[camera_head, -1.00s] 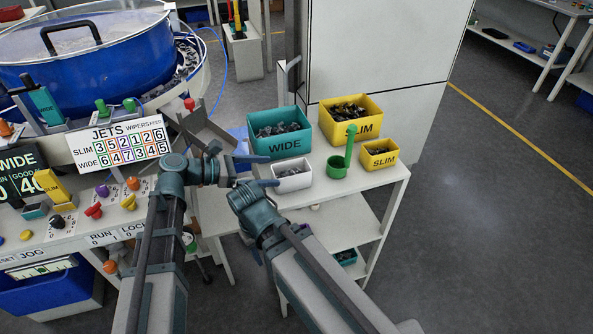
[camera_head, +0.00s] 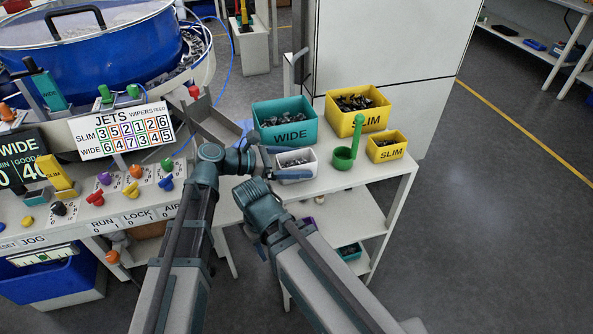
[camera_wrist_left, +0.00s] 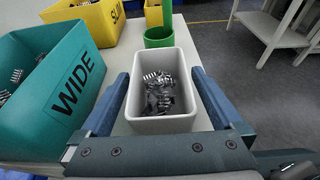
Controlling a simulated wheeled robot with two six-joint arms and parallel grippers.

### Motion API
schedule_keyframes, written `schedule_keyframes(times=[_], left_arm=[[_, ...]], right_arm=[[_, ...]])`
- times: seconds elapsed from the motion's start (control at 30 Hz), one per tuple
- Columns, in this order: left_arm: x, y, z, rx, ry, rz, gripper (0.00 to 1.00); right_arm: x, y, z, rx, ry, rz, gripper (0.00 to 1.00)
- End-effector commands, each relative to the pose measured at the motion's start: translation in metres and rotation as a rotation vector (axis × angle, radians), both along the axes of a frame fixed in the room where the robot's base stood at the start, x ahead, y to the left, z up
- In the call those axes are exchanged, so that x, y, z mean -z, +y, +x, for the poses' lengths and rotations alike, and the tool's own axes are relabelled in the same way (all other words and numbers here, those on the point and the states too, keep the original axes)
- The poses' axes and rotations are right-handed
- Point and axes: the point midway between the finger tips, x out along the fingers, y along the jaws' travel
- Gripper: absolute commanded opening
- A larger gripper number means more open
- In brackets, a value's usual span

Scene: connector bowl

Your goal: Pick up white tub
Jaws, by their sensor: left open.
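The white tub (camera_head: 297,178) stands on the white side table and holds dark metal parts. It also shows in the left wrist view (camera_wrist_left: 163,124), upright between my fingers. My left gripper (camera_head: 307,161) is open, with one finger along each side of the tub. In the left wrist view my left gripper (camera_wrist_left: 160,76) shows a narrow gap on each side, so the fingers do not appear closed on the tub. My right arm's links show beside the left arm, but its fingers are not visible.
A teal WIDE bin (camera_head: 284,122) stands close behind the tub. A green cup (camera_head: 343,160) with a tall handle is just to its right. Yellow SLIM bins (camera_head: 358,110) and (camera_head: 387,147) stand farther right. The table's front corner (camera_head: 385,205) is bare. The control panel lies left.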

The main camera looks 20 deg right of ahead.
Motion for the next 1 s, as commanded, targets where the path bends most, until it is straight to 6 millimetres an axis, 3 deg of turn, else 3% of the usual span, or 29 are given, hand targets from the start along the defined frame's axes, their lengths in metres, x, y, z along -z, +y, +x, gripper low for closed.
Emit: schedule_keyframes(times=[0.17,0.2,0.63,1.0], left_arm=[[-0.0002,-0.0008,0.0000,0.000,0.000,0.000,1.00],[-0.0002,-0.0008,0.0000,0.000,0.000,0.000,0.96],[-0.0002,-0.0006,-0.0001,0.000,0.000,0.000,0.19],[-0.0043,-0.0006,-0.0001,0.000,0.000,0.000,0.17]], right_arm=[[-0.0002,0.0000,0.0000,0.000,0.000,0.000,0.51],[-0.0002,0.0000,0.0000,0.000,0.000,0.000,0.51],[-0.0002,0.0000,0.0000,0.000,0.000,0.000,0.51],[-0.0042,0.0000,0.0000,0.000,0.000,0.000,0.51]])
